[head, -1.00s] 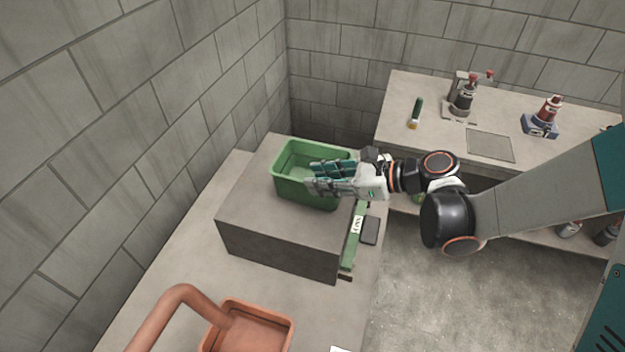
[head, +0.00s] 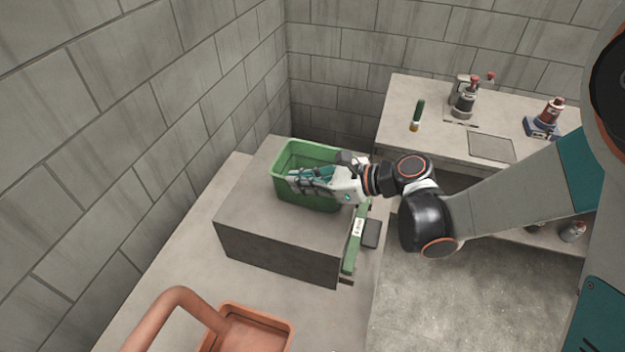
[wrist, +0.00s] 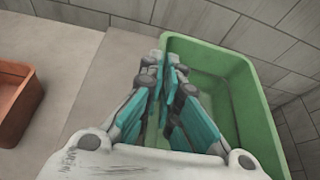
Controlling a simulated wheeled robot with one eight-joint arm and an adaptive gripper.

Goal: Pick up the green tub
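The green tub (head: 291,158) is an open rectangular box with sloping walls. It stands upright on a grey block; the wrist view shows its rim and inside (wrist: 245,100) at the right. My gripper (head: 292,181) reaches in from the right, at the tub's near side. In the wrist view its teal-padded fingers (wrist: 164,68) are drawn close together around the tub's near wall, with a strip of green showing between them. The fingers hide part of that wall. The tub rests on the block, with no clear gap beneath it.
The grey block (head: 280,250) stands on a counter against the left wall. An orange container (head: 287,340) with a thick orange handle lies nearer; it also shows in the wrist view (wrist: 15,105). Bottles stand on the back-right counter (head: 400,105).

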